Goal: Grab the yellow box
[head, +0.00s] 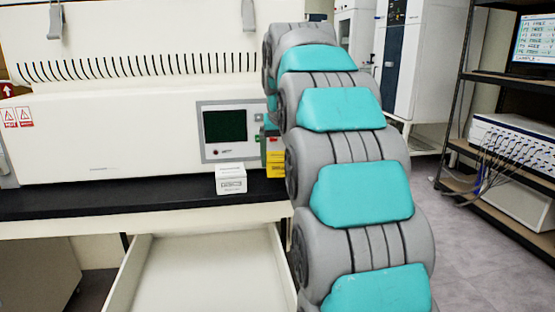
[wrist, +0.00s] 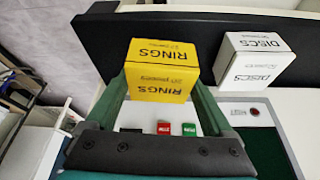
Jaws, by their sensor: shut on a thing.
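The yellow box (wrist: 158,82), printed RINGS, sits between the two green fingers of my gripper (wrist: 161,90) in the wrist view. My gripper is shut on it, with a finger against each side. In the head view the yellow box (head: 275,163) shows only in part at the counter's front, beside the instrument's screen panel. My arm hides the rest of it and most of the gripper. I cannot tell whether the box touches the counter.
A white box (wrist: 256,58), printed DISCS, stands close beside the yellow one; it also shows in the head view (head: 231,178). The black counter edge (head: 150,200) runs below the large white instrument (head: 110,130). An open white drawer (head: 200,268) juts out under the counter. Shelves (head: 500,150) stand at the right.

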